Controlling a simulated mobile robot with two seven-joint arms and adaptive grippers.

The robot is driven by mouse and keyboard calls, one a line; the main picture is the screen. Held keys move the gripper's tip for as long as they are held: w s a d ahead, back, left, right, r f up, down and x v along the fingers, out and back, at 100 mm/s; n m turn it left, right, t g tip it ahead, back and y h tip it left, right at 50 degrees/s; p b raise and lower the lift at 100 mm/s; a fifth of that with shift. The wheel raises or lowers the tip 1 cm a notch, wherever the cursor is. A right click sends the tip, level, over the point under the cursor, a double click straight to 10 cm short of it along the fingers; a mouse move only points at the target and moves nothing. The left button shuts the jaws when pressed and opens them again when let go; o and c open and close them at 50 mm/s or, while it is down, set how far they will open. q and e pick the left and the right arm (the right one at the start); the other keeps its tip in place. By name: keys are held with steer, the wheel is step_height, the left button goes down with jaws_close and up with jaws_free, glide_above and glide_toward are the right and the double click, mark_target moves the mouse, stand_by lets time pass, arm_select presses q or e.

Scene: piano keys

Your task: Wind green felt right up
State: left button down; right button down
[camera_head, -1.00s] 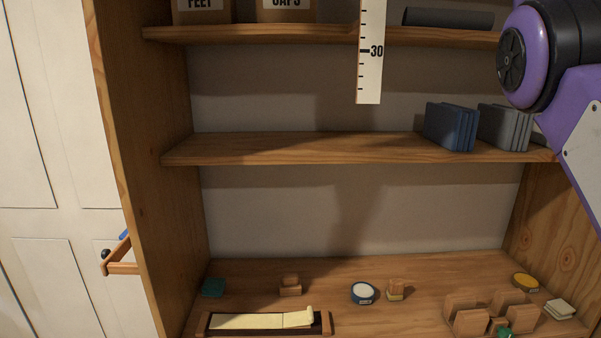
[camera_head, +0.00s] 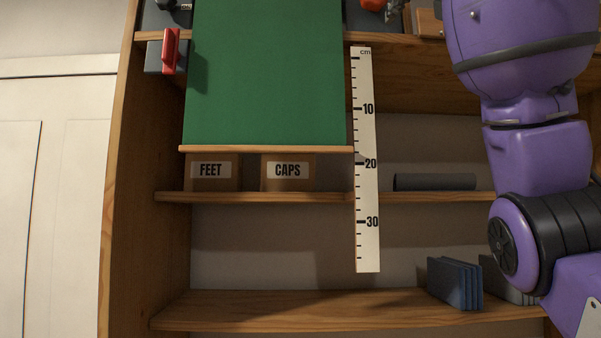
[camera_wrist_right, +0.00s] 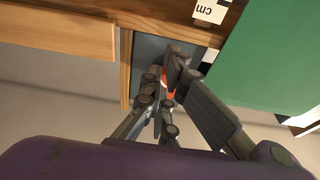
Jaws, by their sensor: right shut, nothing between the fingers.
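The green felt (camera_head: 265,75) hangs as a flat sheet from above the top of the head view, with a wooden bar (camera_head: 265,149) along its lower edge. A white cm ruler (camera_head: 367,160) hangs beside its right edge; the bar's right end is near the 18 mark. An orange-red knob (camera_head: 373,4) shows at the top, right of the felt. In the right wrist view my right gripper (camera_wrist_right: 168,78) is shut and empty, close to an orange-red part mostly hidden by the fingers; contact is unclear. The felt (camera_wrist_right: 275,60) is beside it. My left gripper is out of view.
A red handle (camera_head: 171,51) sits left of the felt. Boxes marked FEET (camera_head: 212,171) and CAPS (camera_head: 287,171) stand behind, below the bar. My purple right arm fills the right side.

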mark_target(384, 5)
steer(key=s, duration=0.3)
steer(key=shift+d, duration=0.1)
steer(key=w+n, duration=0.2)
steer(key=w+a+n+y, duration=0.1)
steer(key=w+n, duration=0.1)
steer(key=n, duration=0.1)
steer(key=w+n+y, duration=0.1)
steer(key=w+n, duration=0.1)
steer(key=shift+a+r+n+g, duration=0.15)
steer(key=shift+a+n+g, duration=0.15)
steer(key=shift+s, duration=0.1)
stand_by(0.7)
steer(key=shift+r, duration=0.15)
stand_by(0.3)
